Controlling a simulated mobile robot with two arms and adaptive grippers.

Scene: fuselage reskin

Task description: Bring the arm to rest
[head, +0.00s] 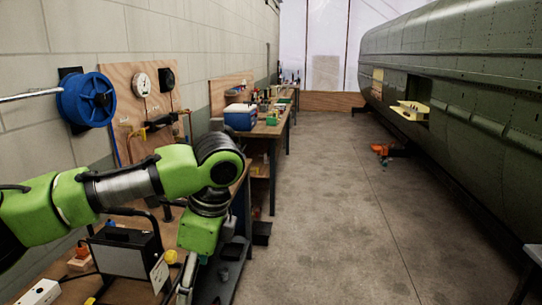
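My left arm (110,190), green with grey joints, comes in from the left and reaches over the near workbench. It bends down at a dark elbow-like joint. What seems to be my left gripper (187,279) is at the bottom edge beside the bench. It is mostly cut off, so its fingers cannot be made out. My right arm and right gripper do not show.
A near bench (130,290) holds a dark box-shaped device (122,250) under my arm. A blue reel (86,100) hangs on the left wall. A blue cooler (240,117) stands on the far bench. The green fuselage (470,110) lines the right. The floor between is mostly clear.

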